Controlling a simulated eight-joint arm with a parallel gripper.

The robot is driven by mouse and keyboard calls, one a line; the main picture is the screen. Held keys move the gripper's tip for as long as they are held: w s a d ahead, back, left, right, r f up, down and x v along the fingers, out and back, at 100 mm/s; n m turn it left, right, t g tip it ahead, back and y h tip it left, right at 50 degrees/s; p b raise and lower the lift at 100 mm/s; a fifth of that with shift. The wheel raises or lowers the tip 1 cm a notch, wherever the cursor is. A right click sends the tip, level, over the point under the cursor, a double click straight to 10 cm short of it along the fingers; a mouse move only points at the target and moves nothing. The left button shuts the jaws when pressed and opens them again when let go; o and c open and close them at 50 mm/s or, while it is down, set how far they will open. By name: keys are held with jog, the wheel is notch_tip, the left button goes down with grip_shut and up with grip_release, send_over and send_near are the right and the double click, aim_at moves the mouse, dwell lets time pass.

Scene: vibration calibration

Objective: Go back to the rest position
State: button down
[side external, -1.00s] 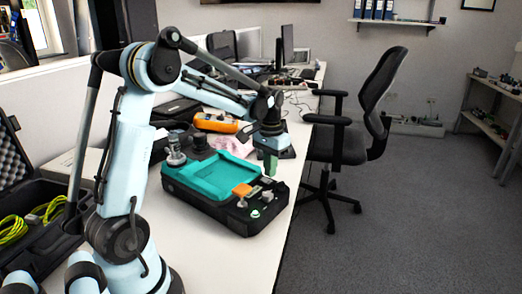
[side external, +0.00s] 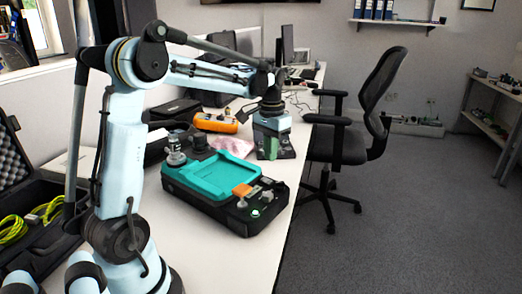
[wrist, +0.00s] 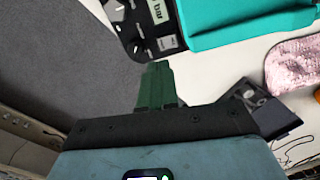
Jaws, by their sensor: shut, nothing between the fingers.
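My gripper (side external: 270,154) hangs at the end of my arm, pointing down, past the far right corner of the calibration device. Its green fingers are together, with nothing between them. In the wrist view the shut green fingers (wrist: 155,84) show at the centre. The calibration device (side external: 205,207) is a black case with a teal top, lying on the white table. An orange part and small knobs sit at its front right. Its dark panel with knobs and a display also shows at the top of the wrist view (wrist: 140,28). My gripper is apart from the device.
An office chair (side external: 345,140) is beside the table's right edge. An open case with yellow cable (side external: 30,225) is at left.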

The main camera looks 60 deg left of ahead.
jog(key=s+d+m+t, duration=0.1)
jog(key=s+d+t, duration=0.2)
jog(key=d, duration=0.6)
jog(key=s+d+m+t, duration=0.2)
jog(key=s+d+t, duration=0.2)
jog(key=s+d, duration=0.3)
jog(key=shift+d+r, duration=0.2)
jog(key=shift+d, duration=0.7)
